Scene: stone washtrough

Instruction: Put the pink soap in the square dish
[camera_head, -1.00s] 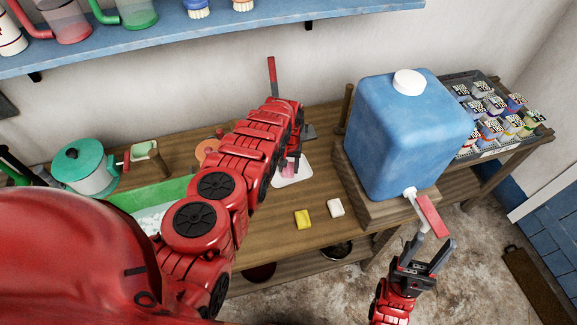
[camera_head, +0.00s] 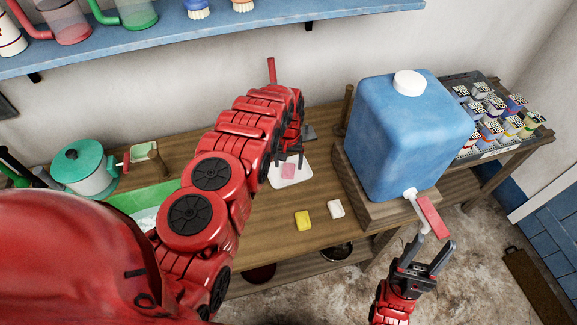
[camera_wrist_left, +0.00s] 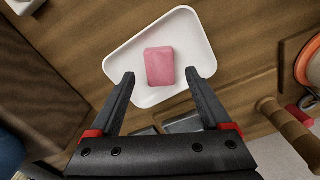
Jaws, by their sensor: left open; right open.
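The pink soap (camera_head: 288,172) lies in the white square dish (camera_head: 304,178) on the wooden table. In the left wrist view the soap (camera_wrist_left: 159,67) rests flat inside the dish (camera_wrist_left: 122,66), near its middle and clear of the rim. My right gripper (camera_head: 434,246) is open and empty in front of the table, below the blue container's tap.
A yellow soap (camera_head: 303,220) and a white soap (camera_head: 336,208) lie in front of the dish. A large blue container (camera_head: 400,135) with a red-handled tap (camera_head: 432,216) stands to the right. A teal-lidded pot (camera_head: 84,168) and a green tray (camera_head: 150,198) are at left.

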